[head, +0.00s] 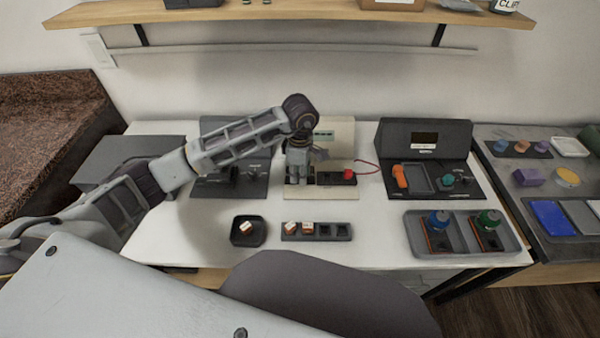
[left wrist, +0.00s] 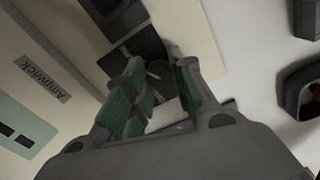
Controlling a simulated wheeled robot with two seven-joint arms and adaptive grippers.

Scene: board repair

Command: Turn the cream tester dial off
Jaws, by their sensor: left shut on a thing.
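The cream tester (head: 336,131) stands at the back of the white table, with a greenish display and a dark panel on its base. My left gripper (head: 297,182) points down over the left part of that base and hides the dial in the head view. In the left wrist view, the tester's cream face with its label (left wrist: 41,78) is at the left. The green-padded fingers of my left gripper (left wrist: 163,95) are shut on a dark dial (left wrist: 158,72), partly hidden between them. The dial's pointer direction cannot be made out. My right gripper is not in view.
A red button (head: 349,174) is right of the gripper, with a red wire behind it. Dark testers stand at left (head: 231,187) and right (head: 424,138). In front are a small tray (head: 248,231), a slotted holder (head: 317,231) and a grey tray with bottles (head: 461,248).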

